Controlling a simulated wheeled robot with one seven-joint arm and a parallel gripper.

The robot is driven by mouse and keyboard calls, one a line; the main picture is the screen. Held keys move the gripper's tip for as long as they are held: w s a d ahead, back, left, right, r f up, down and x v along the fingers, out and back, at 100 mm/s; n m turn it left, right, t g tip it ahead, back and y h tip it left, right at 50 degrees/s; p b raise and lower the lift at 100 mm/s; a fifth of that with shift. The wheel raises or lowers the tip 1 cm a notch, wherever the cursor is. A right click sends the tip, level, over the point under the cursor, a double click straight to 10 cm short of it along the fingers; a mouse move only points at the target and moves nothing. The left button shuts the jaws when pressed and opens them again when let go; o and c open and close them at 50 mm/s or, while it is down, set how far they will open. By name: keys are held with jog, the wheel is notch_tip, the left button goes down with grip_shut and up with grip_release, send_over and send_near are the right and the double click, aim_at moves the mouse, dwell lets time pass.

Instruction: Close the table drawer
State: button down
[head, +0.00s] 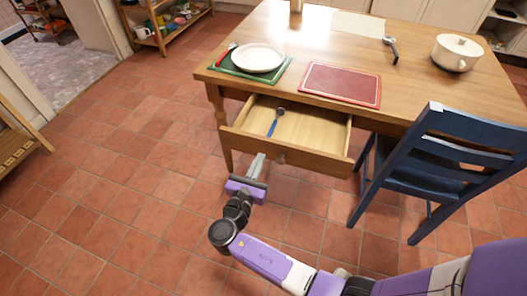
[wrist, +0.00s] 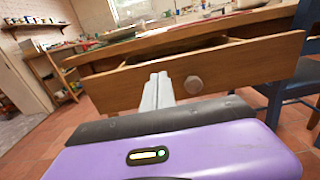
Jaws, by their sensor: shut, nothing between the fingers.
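The table drawer (head: 290,148) is pulled open from the front of the wooden table (head: 400,86). A blue-handled utensil (head: 274,124) lies inside it. In the wrist view the drawer front (wrist: 230,70) faces me, with a round knob (wrist: 194,85) right of my fingers. My gripper (head: 260,160) is shut and empty, its fingertips close to the drawer front, left of the knob. The fingers (wrist: 158,82) also show in the wrist view. I cannot tell whether they touch the front.
A blue chair (head: 440,165) stands right of the drawer by the table. On the tabletop are a white plate (head: 257,58), a red placemat (head: 340,84) and a white pot (head: 457,52). The tiled floor left of the table is clear.

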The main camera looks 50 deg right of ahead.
aim_at(267, 144)
jog(key=shift+x, duration=2.2)
jog(key=shift+d, duration=0.1)
jog(key=shift+w+d, duration=0.1)
jog(key=shift+d, duration=0.1)
jog(key=b+x, duration=0.2)
jog(key=x, duration=0.5)
jog(key=b+x, duration=0.2)
jog(key=x, duration=0.6)
jog(key=b+x, duration=0.2)
jog(key=x, duration=0.5)
jog(key=shift+d+f+b, duration=0.25)
jog(key=shift+b, duration=0.15)
jog(key=shift+w+d, duration=0.25)
jog(key=shift+d, duration=0.25)
jog(key=shift+d+r, duration=0.15)
jog(key=shift+r, duration=0.05)
jog(key=shift+d+r, duration=0.1)
jog(key=shift+d, duration=0.05)
